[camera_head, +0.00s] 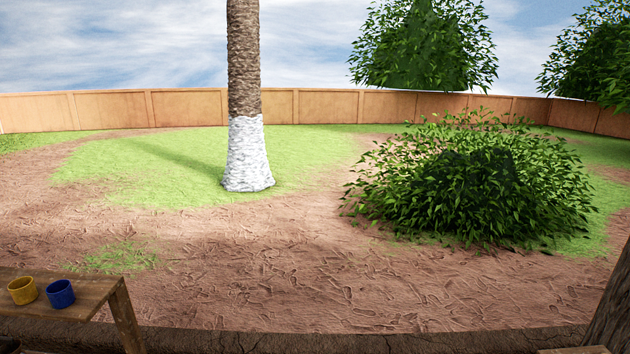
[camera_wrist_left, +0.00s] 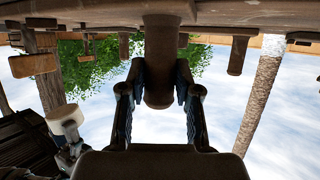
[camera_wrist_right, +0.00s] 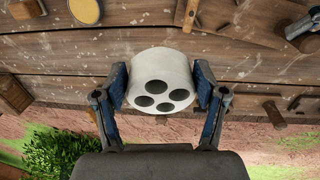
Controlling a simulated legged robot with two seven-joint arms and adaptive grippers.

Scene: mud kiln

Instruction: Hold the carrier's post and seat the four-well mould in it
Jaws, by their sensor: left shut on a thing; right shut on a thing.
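In the left wrist view, which looks upside down, my left gripper (camera_wrist_left: 160,95) is shut on a thick brown post (camera_wrist_left: 160,60). The post joins a brown surface across the picture's top; I cannot tell whether this is carrier or bench. In the right wrist view, my right gripper (camera_wrist_right: 160,95) is shut on the white round mould (camera_wrist_right: 160,62), one finger on each side. Its face with four dark round wells is turned towards the camera. A white piece, apparently the mould, also shows in the left wrist view (camera_wrist_left: 65,115). The head view shows neither gripper nor mould.
A plank bench (camera_wrist_right: 120,45) lies behind the mould, with a pale pot (camera_wrist_right: 86,10), wooden blocks (camera_wrist_right: 14,92) and a metal item (camera_wrist_right: 302,24). In the head view, a yellow cup (camera_head: 22,290) and a blue cup (camera_head: 60,294) stand on a side table (camera_head: 95,289).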

